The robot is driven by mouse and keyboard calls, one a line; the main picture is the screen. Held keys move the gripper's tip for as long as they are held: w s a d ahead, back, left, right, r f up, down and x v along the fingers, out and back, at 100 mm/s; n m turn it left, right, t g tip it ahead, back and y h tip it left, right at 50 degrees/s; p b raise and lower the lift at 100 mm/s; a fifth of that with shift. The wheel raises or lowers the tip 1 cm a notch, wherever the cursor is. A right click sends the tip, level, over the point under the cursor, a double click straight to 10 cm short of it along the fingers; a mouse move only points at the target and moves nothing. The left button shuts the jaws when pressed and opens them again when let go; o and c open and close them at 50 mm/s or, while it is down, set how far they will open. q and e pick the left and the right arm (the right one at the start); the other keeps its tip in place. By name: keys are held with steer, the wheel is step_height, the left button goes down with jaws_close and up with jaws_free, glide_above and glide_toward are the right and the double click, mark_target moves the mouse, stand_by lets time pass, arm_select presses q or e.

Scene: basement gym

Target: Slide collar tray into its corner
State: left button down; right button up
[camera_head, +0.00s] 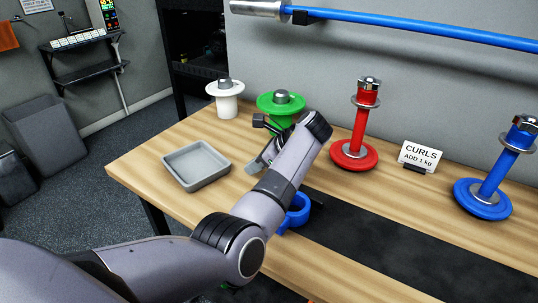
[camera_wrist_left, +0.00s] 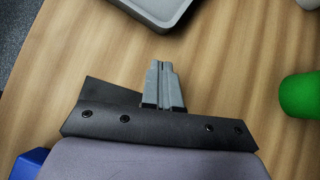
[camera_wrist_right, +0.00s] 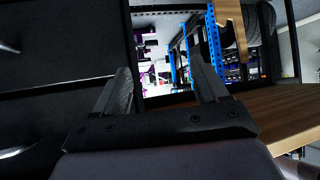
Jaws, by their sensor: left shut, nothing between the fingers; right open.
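The grey collar tray (camera_head: 196,164) is a shallow, empty square tray on the left part of the wooden table, a little in from the left edge. Part of it shows at the top of the left wrist view (camera_wrist_left: 158,8). My left gripper (camera_head: 262,160) is shut and empty, to the right of the tray and apart from it; its fingers also show in the left wrist view (camera_wrist_left: 163,72). My right gripper (camera_wrist_right: 170,88) is open and empty in the right wrist view, near a wooden edge. It is not visible in the head view.
On the wooden table (camera_head: 135,165) stand a white spool (camera_head: 225,104), a green one (camera_head: 268,103), a red post (camera_head: 358,125), a blue post (camera_head: 492,175) and a CURLS card (camera_head: 420,157). A blue collar (camera_head: 296,212) lies behind my left arm. Bare wood surrounds the tray.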

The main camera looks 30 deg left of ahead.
mark_target(231, 167)
arm_select(q)
steer(key=a, duration=0.2)
steer(key=shift+s+a+p, duration=0.15)
steer(key=shift+a+p, duration=0.15)
steer(key=shift+a, duration=0.75)
steer(key=shift+a, duration=0.1)
